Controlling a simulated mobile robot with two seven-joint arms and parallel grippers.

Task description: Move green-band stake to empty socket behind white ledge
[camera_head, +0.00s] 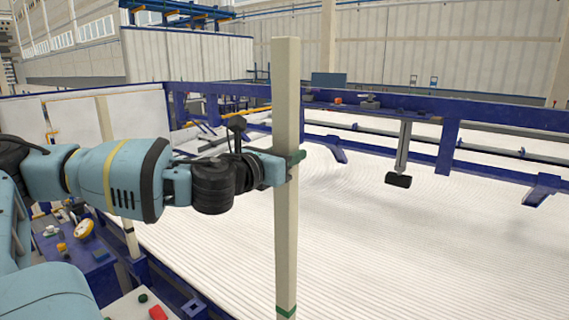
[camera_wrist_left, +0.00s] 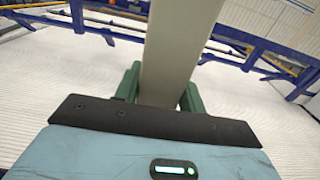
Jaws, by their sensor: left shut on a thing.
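The green-band stake (camera_head: 287,225) is a tall pale square post, upright in the middle of the head view. Its green band shows near the bottom edge of that view, and its lower end is out of frame. My left gripper (camera_head: 290,166) is shut on the stake above the band. In the left wrist view the stake (camera_wrist_left: 172,60) stands between the two green fingers of the gripper (camera_wrist_left: 160,90). The empty socket and the white ledge cannot be clearly made out. My right gripper is not in view.
A blue frame (camera_head: 450,115) runs behind a wide bed of white pipes (camera_head: 400,240). A dark block on a pale post (camera_head: 399,179) hangs from the frame. Another pale stake (camera_head: 104,118) stands at left. A blue bench (camera_head: 92,265) with small parts is at lower left.

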